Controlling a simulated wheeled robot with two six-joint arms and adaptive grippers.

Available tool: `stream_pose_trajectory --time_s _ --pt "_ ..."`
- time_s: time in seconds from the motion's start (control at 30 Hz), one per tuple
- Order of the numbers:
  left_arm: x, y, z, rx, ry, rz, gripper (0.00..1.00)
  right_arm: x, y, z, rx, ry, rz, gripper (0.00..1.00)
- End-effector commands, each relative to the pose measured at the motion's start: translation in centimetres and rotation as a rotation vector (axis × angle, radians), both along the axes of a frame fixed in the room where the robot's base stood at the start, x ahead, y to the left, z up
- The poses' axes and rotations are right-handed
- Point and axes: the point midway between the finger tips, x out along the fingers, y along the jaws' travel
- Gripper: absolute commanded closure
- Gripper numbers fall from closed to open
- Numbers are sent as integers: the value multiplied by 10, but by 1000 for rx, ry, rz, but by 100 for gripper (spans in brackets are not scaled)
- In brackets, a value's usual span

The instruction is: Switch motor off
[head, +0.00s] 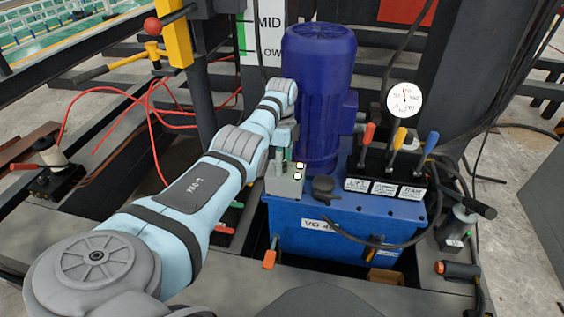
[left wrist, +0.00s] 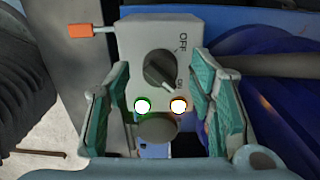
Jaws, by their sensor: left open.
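A grey switch box (head: 285,180) sits on the blue tank, left of the tall blue motor (head: 320,90). In the left wrist view the box (left wrist: 135,30) shows OFF and ON marks and a dark rotary knob (left wrist: 160,70). The knob's bar slants from upper left to lower right, its lower end near ON. Two lamps below it are lit, one green-rimmed (left wrist: 142,105) and one orange-rimmed (left wrist: 179,105). My left gripper (left wrist: 160,78) is open, its teal-padded fingers on either side of the knob with nothing gripped. It also shows above the box in the head view (head: 283,145). My right gripper is not in view.
The blue tank (head: 300,240) carries red, yellow and blue levers (head: 397,140) and a pressure gauge (head: 404,100) on the right. A dark cap (head: 323,186) is beside the box. Dark posts, red cables (head: 150,110) and black hoses surround it.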

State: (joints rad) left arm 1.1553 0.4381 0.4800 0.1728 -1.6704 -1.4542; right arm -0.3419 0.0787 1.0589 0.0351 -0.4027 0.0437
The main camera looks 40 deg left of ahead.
Motion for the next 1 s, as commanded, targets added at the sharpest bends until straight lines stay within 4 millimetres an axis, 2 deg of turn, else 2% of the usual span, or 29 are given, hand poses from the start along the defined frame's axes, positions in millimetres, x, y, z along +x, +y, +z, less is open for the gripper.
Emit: stream_pose_trajectory --time_s 0.07,0.3,0.37,0.6,0.63,1.0 --pt "0 0 -5 0 0 0 51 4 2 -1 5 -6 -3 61" --pt "0 0 -5 0 -1 0 51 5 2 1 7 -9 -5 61" --pt "0 0 -4 0 -1 0 59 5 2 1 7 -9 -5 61" --pt "0 0 -4 0 -1 0 97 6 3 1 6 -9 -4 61" --pt "0 0 -4 0 -1 0 99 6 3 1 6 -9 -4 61" --pt "0 0 -3 1 -1 56 99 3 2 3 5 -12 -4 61"
